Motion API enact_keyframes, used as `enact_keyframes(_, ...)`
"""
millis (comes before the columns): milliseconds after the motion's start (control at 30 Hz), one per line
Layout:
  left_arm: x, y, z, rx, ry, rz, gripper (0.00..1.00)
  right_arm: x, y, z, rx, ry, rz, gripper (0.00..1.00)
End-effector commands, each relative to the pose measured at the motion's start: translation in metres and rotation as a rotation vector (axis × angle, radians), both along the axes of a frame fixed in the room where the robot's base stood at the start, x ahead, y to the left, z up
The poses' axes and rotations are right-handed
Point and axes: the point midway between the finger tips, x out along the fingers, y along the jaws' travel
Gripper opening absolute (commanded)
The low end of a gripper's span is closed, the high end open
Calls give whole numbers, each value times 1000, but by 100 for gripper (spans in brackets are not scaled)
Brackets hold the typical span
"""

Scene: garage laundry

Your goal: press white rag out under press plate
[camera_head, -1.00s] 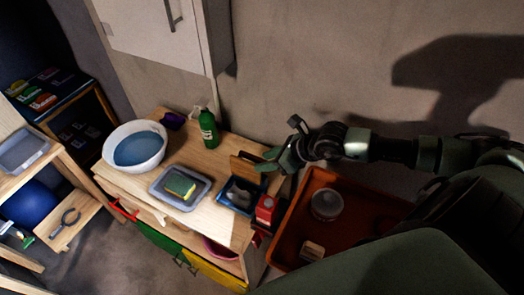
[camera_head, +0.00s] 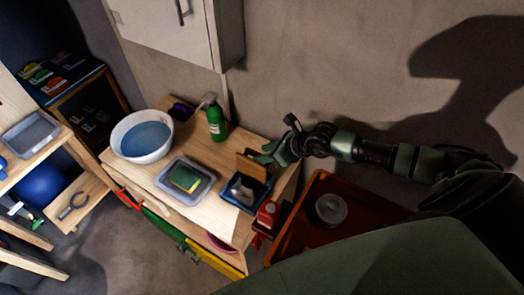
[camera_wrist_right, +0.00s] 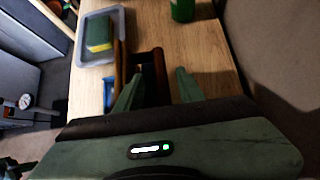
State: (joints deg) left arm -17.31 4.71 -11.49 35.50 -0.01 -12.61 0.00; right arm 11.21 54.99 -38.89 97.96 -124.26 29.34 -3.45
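A hinged wooden press plate (camera_head: 252,168) stands raised at the back of a small blue tray (camera_head: 228,197) on the right end of the wooden bench. A greyish-white lump, likely the rag (camera_head: 243,189), lies in the tray below it. My right gripper (camera_head: 266,154) is at the upper right edge of the plate. In the right wrist view my right gripper (camera_wrist_right: 158,88) has its green fingers apart, with brown wooden parts of the press (camera_wrist_right: 151,66) ahead of and between them. Contact cannot be told. The rag is not clear in that view. My left gripper is out of view.
On the bench stand a white basin (camera_head: 118,134) of blue water, a grey tray (camera_head: 163,181) with a sponge (camera_head: 186,179), and a green bottle (camera_head: 216,124). A red box (camera_head: 267,213) and an orange-red tray (camera_head: 291,226) with a round container (camera_head: 331,209) lie to the right.

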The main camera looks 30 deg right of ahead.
Motion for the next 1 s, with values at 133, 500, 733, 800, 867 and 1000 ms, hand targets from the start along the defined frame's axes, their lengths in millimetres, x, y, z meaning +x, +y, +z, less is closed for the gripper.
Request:
enact_keyframes(133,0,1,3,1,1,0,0,7,5,-7,0,-1,1,38)
enact_keyframes(500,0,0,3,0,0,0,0,8,6,-10,-1,0,2,16)
enact_keyframes(733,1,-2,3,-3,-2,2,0,8,5,-10,-1,0,1,0)
enact_keyframes(800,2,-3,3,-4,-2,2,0,8,5,-10,-1,-1,1,0)
enact_keyframes(867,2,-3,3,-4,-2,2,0,8,5,-10,-1,-1,1,0)
enact_keyframes(1000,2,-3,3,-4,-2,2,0,7,5,-10,-1,0,1,0)
